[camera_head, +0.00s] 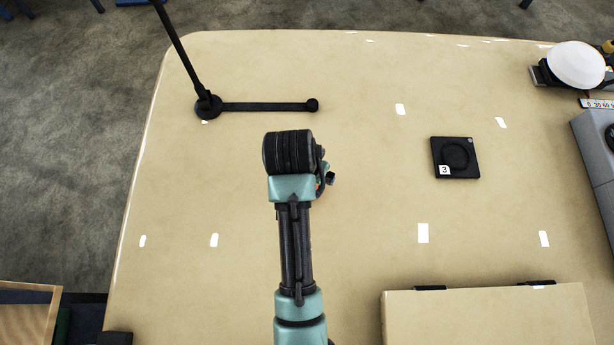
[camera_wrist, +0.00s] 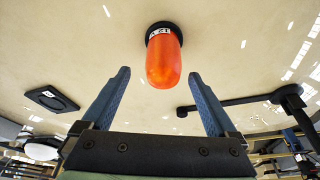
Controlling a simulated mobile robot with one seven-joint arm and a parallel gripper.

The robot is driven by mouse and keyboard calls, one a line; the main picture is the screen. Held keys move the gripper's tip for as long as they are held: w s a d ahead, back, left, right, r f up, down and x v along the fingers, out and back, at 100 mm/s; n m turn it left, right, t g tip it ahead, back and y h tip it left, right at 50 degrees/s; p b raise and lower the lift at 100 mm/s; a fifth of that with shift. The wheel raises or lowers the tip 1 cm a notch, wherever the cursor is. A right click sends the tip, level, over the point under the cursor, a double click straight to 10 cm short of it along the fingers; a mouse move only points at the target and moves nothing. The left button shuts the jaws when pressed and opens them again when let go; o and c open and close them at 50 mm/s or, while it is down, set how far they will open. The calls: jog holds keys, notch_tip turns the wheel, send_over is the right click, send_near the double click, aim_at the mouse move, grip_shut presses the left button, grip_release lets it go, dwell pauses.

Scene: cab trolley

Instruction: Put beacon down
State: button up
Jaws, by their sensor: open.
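The beacon (camera_wrist: 164,58) has an orange dome and a black base with a white label. In the wrist view its base is against the tan tabletop (camera_wrist: 250,65) and its dome points toward my gripper (camera_wrist: 158,75). My gripper is open. Its two blue fingers are on either side of the dome's end, with a clear gap on each side. In the head view my wrist hides most of the fingers and the beacon; only a small orange bit shows beside it. A black square pad marked 3 (camera_head: 456,158) lies to the right, empty; it also shows in the wrist view (camera_wrist: 52,98).
A black stand with a tall pole and flat bar (camera_head: 265,106) is at the upper left of the tabletop. A white dome lamp (camera_head: 577,65) and a grey case (camera_head: 598,165) are at the right. A tan panel (camera_head: 490,318) is at the front right. The table's middle is mostly clear.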

jog(key=shift+s+a+p+x, duration=0.1)
jog(key=shift+p+x, duration=0.15)
jog(key=shift+x, duration=0.7)
jog(key=shift+s+a+p+x, duration=0.15)
jog(key=shift+p+x, duration=0.1)
jog(key=shift+x, duration=0.7)
jog(key=shift+s+a+p+x, duration=0.1)
jog(key=shift+p+x, duration=0.15)
jog(key=shift+x, duration=0.7)
jog(key=shift+f, duration=0.1)
grip_shut()
